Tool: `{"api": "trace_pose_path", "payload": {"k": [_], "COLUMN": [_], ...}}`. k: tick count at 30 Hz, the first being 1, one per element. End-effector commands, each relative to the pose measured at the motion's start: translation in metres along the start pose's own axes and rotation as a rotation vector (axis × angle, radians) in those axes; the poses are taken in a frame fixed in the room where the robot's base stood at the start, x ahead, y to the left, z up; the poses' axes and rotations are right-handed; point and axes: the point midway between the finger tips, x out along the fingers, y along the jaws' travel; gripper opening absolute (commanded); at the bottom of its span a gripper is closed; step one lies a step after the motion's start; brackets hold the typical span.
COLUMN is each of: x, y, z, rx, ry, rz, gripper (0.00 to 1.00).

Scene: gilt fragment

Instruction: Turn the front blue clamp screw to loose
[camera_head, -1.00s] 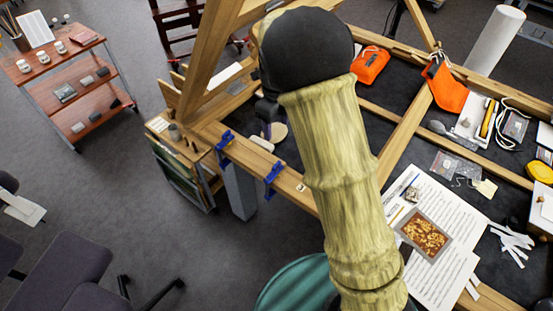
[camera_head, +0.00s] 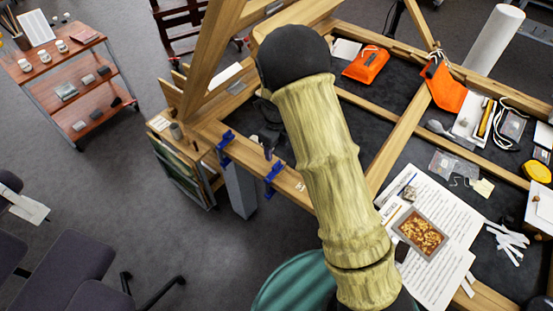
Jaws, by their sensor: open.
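Two blue clamps grip the wooden rail at the frame's left edge. The nearer blue clamp (camera_head: 272,178) sits on the rail's outer edge, with its lower part hanging below. The farther blue clamp (camera_head: 226,146) is up and to the left. My gripper (camera_head: 269,149) is small and dark, just above the nearer clamp in the picture and beside my pale arm. It is open, with nothing seen between its fingers. Whether it touches the clamp cannot be told. The fingertips are hard to make out against the dark bench top.
A wooden easel-like upright (camera_head: 212,55) rises behind the clamps. Printed sheets (camera_head: 440,275) with a gilt fragment (camera_head: 423,234) lie right of my arm. An orange pouch (camera_head: 366,65) lies at the back.

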Motion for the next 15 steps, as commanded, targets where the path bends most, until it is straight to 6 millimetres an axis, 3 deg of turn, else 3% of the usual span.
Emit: {"api": "trace_pose_path", "payload": {"k": [9,15], "x": [0.052,0.074], "y": [0.000,0.000], "z": [-0.001,-0.001], "rx": [0.001,0.001], "ry": [0.003,0.002], "rz": [0.003,0.000], "gripper": [0.60,0.60]}}
